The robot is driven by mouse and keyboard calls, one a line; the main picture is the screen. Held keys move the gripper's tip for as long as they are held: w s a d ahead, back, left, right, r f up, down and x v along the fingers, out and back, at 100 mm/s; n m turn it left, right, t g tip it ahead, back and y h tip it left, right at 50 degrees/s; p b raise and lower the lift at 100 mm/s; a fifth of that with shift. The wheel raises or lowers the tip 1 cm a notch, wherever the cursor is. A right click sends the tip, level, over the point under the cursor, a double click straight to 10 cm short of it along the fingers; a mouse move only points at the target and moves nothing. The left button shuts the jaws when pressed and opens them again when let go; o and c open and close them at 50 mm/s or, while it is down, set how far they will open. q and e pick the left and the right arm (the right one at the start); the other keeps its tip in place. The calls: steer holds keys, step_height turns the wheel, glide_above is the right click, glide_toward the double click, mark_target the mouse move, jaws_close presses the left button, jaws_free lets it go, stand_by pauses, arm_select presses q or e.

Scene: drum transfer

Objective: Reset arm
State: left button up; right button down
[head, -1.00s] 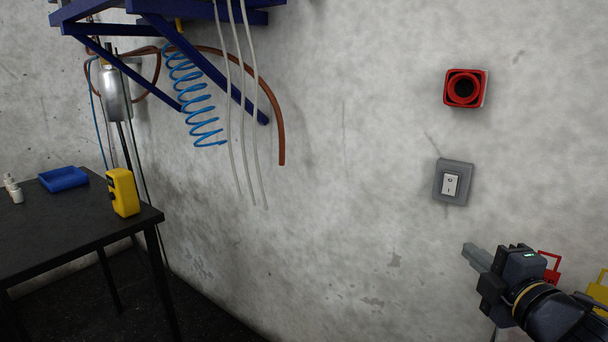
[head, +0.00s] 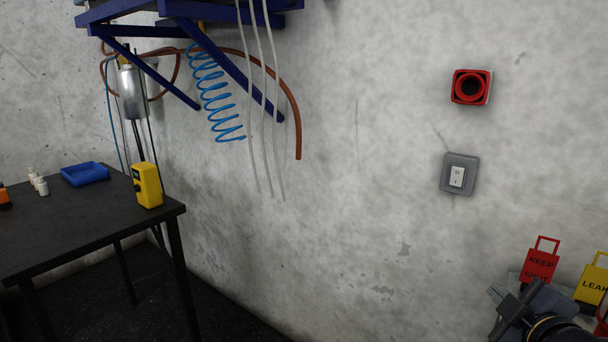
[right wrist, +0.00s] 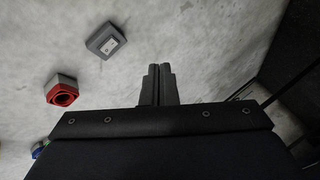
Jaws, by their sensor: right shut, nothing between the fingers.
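My right gripper (head: 497,296) is at the lower right of the head view, in front of the wall and partly cut off by the lower edge. In the right wrist view its two fingers (right wrist: 157,84) lie together with nothing between them. They point toward the bare grey wall, apart from the switch and the red fixture. My left gripper is not in view.
A grey switch (head: 459,174) and a red round fixture (head: 471,87) are on the wall. A red tag (head: 540,262) and a yellow tag (head: 592,285) are at lower right. A black table (head: 90,222) at left holds a yellow device (head: 147,186) and a blue tray (head: 85,174).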

steer(key=s+a+f+m+g+y, duration=0.2)
steer(key=s+a+f+m+g, duration=0.25)
steer(key=s+f+m, duration=0.35)
steer(key=s+a+f+m+g+y, duration=0.35)
steer(key=s+a+f, duration=0.3)
steer(key=s, duration=0.25)
step_height(320, 180, up, 20)
steer(key=g+p, duration=0.1)
steer(key=p, duration=1.9)
steer(key=shift+s+f+m, duration=0.2)
steer(key=shift+s+m, duration=0.15)
steer(key=shift+s, duration=0.1)
steer(key=shift+a, duration=0.1)
